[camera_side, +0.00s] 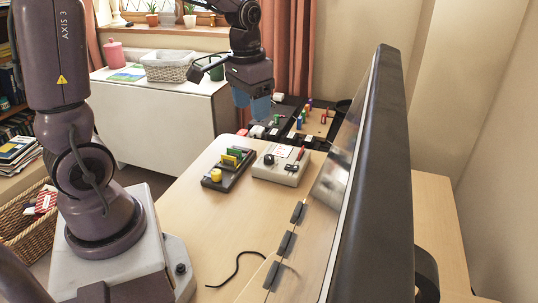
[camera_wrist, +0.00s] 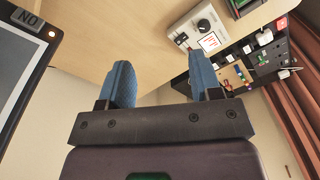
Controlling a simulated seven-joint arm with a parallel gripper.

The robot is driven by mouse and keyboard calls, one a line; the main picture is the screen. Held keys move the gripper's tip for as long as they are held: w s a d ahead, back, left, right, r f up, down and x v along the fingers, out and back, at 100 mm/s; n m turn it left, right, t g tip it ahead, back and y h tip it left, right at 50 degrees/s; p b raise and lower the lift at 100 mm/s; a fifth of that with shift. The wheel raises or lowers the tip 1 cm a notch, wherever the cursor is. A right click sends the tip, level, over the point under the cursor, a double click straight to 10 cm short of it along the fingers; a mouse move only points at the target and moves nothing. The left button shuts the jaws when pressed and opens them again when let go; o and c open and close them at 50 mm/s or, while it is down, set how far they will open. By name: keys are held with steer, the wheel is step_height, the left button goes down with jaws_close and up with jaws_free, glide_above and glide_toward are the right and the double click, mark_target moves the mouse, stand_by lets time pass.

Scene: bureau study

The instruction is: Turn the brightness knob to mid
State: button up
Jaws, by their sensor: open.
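A light grey control box (camera_side: 283,170) stands on the desk, with a dark round knob (camera_side: 269,159) on top and a white label with red print beside it. In the wrist view the knob (camera_wrist: 203,24) shows on the box (camera_wrist: 186,27), with a pale mark on it; I cannot tell its setting for sure. My gripper (camera_side: 251,103) has blue fingers and is open and empty. It hangs in the air above and behind the box, apart from it. In the wrist view my gripper (camera_wrist: 160,65) points at bare desk, with the box beyond its right finger.
A dark block (camera_side: 226,171) with a yellow button and green and yellow parts stands left of the box. A black tray (camera_side: 284,113) with small coloured items lies behind. A large monitor (camera_side: 370,190) fills the right. The front desk (camera_side: 225,230) is mostly clear, except for a cable.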

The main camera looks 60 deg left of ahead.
steer(key=m+g, duration=0.1)
steer(key=g, duration=0.1)
glide_above(269, 156)
steer(key=s+d, duration=0.3)
step_height(269, 156, down, 10)
steer(key=w+a+m+t, duration=0.1)
steer(key=w+a+m, duration=0.2)
step_height(269, 156, down, 13)
steer(key=shift+r, duration=0.1)
steer(key=shift+c, duration=0.4)
steer(key=c, duration=0.9)
steer(key=shift+o, duration=0.2)
